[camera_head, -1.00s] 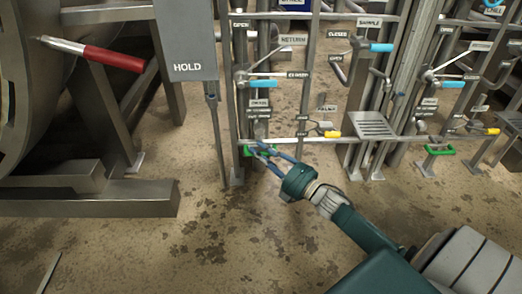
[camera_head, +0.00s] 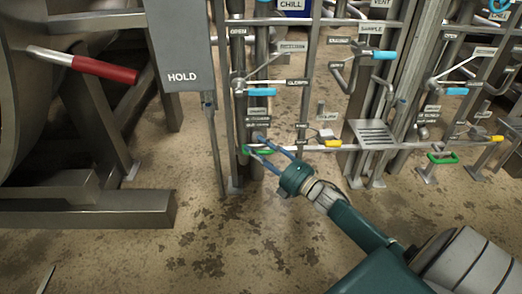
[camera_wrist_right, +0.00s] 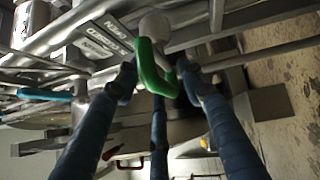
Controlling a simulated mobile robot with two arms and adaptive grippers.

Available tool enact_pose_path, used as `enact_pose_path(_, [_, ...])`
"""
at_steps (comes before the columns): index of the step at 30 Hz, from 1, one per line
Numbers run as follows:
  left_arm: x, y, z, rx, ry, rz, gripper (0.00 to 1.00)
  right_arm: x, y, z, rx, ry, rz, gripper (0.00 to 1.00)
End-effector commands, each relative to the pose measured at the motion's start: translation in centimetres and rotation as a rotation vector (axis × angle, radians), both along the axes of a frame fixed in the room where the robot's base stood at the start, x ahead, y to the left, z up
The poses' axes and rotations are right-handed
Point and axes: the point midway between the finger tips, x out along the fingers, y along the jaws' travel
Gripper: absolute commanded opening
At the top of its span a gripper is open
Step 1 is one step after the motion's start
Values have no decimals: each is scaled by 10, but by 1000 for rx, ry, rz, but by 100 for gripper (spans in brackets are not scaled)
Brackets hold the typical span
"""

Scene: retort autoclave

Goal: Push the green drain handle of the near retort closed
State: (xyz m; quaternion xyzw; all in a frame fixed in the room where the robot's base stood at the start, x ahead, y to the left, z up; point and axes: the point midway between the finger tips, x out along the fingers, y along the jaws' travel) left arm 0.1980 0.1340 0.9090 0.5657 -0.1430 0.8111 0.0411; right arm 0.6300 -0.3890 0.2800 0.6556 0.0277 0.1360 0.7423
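The green drain handle (camera_head: 260,151) of the near retort sits low on the pipe stand, below the blue-handled valves. My right gripper (camera_head: 254,144) reaches it from the lower right, with its blue fingers spread at the handle. The handle's pivot is partly hidden by the fingers in the head view. My left gripper is not in view.
A red lever (camera_head: 105,70) and a grey HOLD panel (camera_head: 182,60) are at the left. A yellow handle (camera_head: 333,143) and a drain grate (camera_head: 373,133) are right of the gripper. Another green handle (camera_head: 443,158) is farther right. The floor in front is clear.

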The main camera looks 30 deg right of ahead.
Motion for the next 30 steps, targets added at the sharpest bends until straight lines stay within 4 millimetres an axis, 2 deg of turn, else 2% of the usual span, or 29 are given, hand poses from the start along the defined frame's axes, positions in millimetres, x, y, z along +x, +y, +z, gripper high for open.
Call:
enact_pose_path(5, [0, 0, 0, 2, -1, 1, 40, -16, -3, -4, 1, 3, 1, 39])
enact_pose_path(12, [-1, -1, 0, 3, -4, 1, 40, -65, -15, -12, 0, 5, 0, 39])
enact_pose_path(18, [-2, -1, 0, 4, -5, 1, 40, -98, -24, -16, 1, 2, 0, 39])
enact_pose_path(24, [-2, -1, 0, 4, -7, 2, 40, -113, -28, -16, 0, 0, 0, 39])
enact_pose_path(30, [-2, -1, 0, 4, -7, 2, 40, -114, -28, -16, -1, -1, 0, 39])
